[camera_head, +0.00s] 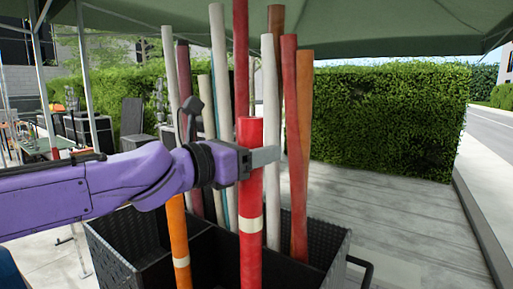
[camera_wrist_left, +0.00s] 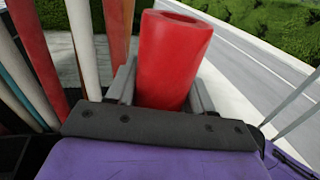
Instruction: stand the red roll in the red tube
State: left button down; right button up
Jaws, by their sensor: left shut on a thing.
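The red roll (camera_head: 250,250) has a white band low on it and stands nearly upright in the head view. My left gripper (camera_head: 251,160) is shut on it near its top end. In the left wrist view the red roll (camera_wrist_left: 172,62) sits between the two grey fingers (camera_wrist_left: 163,95), its hollow top end showing. The roll's lower end runs out of the bottom of the head view, across the front of the black crate. I cannot make out a separate red tube. My right gripper is not in view.
The black crate (camera_head: 109,246) has dividers. An orange roll (camera_head: 177,225) with a white band stands at its left. Several tall rolls, white, brown and red (camera_head: 289,100), stand close behind the held roll. Wooden decking (camera_head: 400,215) to the right is clear; a hedge (camera_head: 390,115) stands behind.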

pick_arm(q)
jog(key=b, duration=0.2)
send_over(257, 220)
jog(key=w, duration=0.2)
jog(key=f, duration=0.4)
jog(key=shift+w+d+f, duration=0.1)
jog(key=shift+w+f, duration=0.1)
jog(key=shift+f, duration=0.15)
jog(key=shift+w+f+b, duration=0.1)
jog(key=shift+f+b, duration=0.6)
jog(key=shift+f, duration=0.1)
notch_tip(257, 220, down, 8)
jog(key=b, duration=0.8)
jog(key=shift+r, duration=0.15)
jog(key=shift+f+b, duration=2.45)
jog(key=shift+f, duration=0.85)
jog(key=shift+c, duration=1.8)
grip_release()
